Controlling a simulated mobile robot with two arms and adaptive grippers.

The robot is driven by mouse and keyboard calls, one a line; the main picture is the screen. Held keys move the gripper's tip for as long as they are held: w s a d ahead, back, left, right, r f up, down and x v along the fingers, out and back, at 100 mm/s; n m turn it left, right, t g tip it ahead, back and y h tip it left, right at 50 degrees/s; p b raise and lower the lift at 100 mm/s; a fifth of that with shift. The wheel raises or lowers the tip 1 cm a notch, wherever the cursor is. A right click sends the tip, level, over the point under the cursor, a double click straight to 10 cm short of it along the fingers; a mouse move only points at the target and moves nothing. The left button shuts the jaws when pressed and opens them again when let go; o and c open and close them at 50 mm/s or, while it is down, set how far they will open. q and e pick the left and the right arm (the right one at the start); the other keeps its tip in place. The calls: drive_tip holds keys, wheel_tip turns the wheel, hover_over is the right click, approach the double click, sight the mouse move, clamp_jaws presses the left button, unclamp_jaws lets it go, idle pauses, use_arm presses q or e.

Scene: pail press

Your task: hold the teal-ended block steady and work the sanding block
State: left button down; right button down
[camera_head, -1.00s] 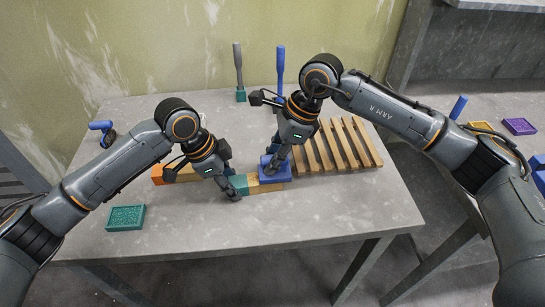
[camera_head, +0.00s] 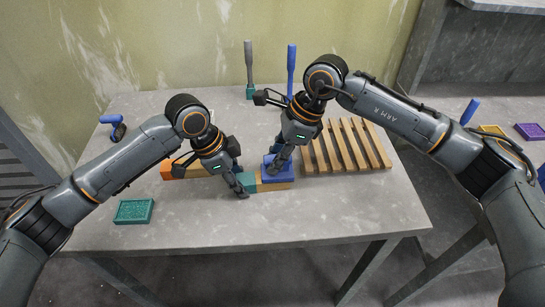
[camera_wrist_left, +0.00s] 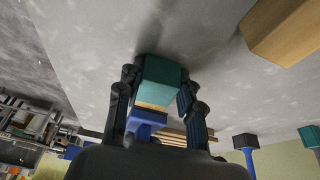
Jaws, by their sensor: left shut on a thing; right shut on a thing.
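The teal-ended block (camera_head: 276,187) lies flat near the middle of the table, teal end to the left, bare wood to the right. My left gripper (camera_head: 242,189) is shut on its teal end (camera_wrist_left: 160,78), which shows between the fingers in the left wrist view. The blue sanding block (camera_head: 285,175) rests on the wooden part; it also shows beyond the teal end in the left wrist view (camera_wrist_left: 147,120). My right gripper (camera_head: 276,168) is shut on the sanding block from above and hides part of it.
A slatted wooden rack (camera_head: 345,146) lies right of the blocks. An orange-ended block (camera_head: 168,172) lies behind my left gripper. A teal pad (camera_head: 134,211) is at front left, a blue-handled tool (camera_head: 112,121) at far left. Two upright-handled tools (camera_head: 249,72) (camera_head: 291,70) stand at the back.

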drive_tip(key=shift+d+f, duration=0.1)
drive_tip(key=shift+d, duration=0.55)
drive_tip(key=shift+a, duration=0.1)
drive_tip(key=shift+a, duration=1)
drive_tip(key=shift+d, duration=0.1)
drive_tip(key=shift+d, duration=0.95)
drive_tip(key=shift+a, duration=0.1)
drive_tip(key=shift+a, duration=0.9)
